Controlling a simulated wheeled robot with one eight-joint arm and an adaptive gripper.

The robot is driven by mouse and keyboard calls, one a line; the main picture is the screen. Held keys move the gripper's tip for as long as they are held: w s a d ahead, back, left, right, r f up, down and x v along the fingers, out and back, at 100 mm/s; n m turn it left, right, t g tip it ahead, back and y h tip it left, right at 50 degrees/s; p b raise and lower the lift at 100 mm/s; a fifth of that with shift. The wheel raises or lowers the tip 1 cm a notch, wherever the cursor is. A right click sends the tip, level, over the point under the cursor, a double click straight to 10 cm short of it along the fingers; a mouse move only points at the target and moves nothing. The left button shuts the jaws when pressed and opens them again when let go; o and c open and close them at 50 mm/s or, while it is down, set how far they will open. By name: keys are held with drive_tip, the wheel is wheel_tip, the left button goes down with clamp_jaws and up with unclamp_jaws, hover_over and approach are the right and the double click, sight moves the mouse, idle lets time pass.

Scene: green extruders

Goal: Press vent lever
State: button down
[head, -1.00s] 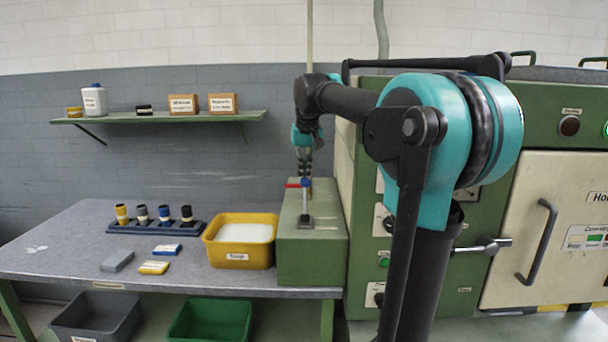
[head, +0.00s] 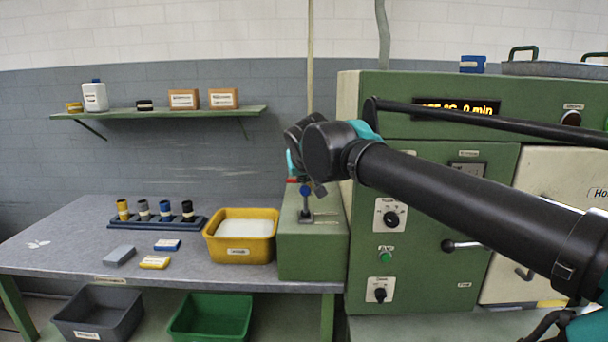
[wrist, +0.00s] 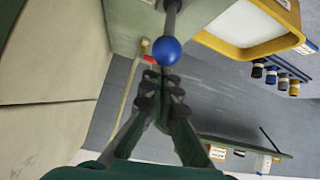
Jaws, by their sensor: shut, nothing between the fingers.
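The lever is a grey rod with a blue ball knob (head: 305,190), standing about upright on a green box at the right end of the bench. In the wrist view the blue knob (wrist: 166,51) is large and close, just beyond my fingertips in the picture. My gripper (wrist: 158,76) is shut and empty, its fingers pointing toward the knob. I cannot tell whether they touch it. In the head view my wrist and arm hide most of the gripper, and only a dark part shows beside the knob.
A yellow soap tub (head: 240,262) stands left of the green box (head: 298,258). A red handle (wrist: 150,60) shows beside the knob. The green oven cabinet (head: 425,180) stands close on the right, under my arm. A shelf (head: 190,115) is on the back wall.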

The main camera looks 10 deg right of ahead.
drive_tip(key=shift+s+f, duration=0.25)
drive_tip(key=shift+s, duration=0.25)
drive_tip(key=shift+f, duration=0.1)
drive_tip(key=w+r, duration=0.3)
drive_tip(key=v, duration=0.9)
drive_tip(key=shift+s+a, duration=0.25)
drive_tip(key=shift+s, duration=0.2)
drive_tip(key=shift+s+f, duration=0.1)
drive_tip(key=shift+f, duration=0.05)
